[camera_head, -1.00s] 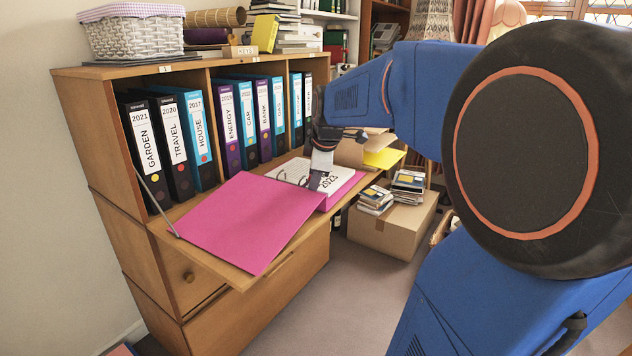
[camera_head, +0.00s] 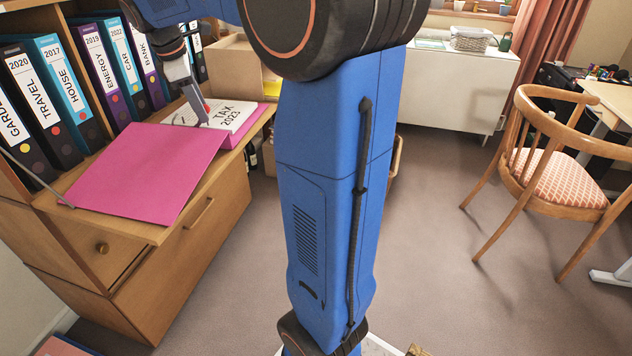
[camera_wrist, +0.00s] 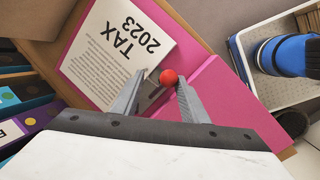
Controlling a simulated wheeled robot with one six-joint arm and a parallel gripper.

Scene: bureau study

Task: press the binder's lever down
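The pink binder (camera_head: 145,172) lies open on the wooden fold-down flap, with a white page (camera_head: 236,112) marked TAX 2023 on its right side. In the wrist view the pink cover (camera_wrist: 218,92) and the page (camera_wrist: 118,52) show too. The lever's red ball (camera_wrist: 168,77) is between my fingertips in the wrist view, with a grey metal part below it. My gripper (camera_wrist: 160,80) is open, with a finger on each side of the ball; contact is unclear. In the head view my gripper (camera_head: 197,108) is low over the binder's middle, partly hiding the rings.
Several upright binders (camera_head: 60,90) stand in the shelf behind the flap. A cardboard box (camera_head: 240,68) is beyond the binder. In the wrist view a pale tray (camera_wrist: 243,62) holds a blue object (camera_wrist: 285,52). A wooden chair (camera_head: 535,190) stands right, with open carpet before it.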

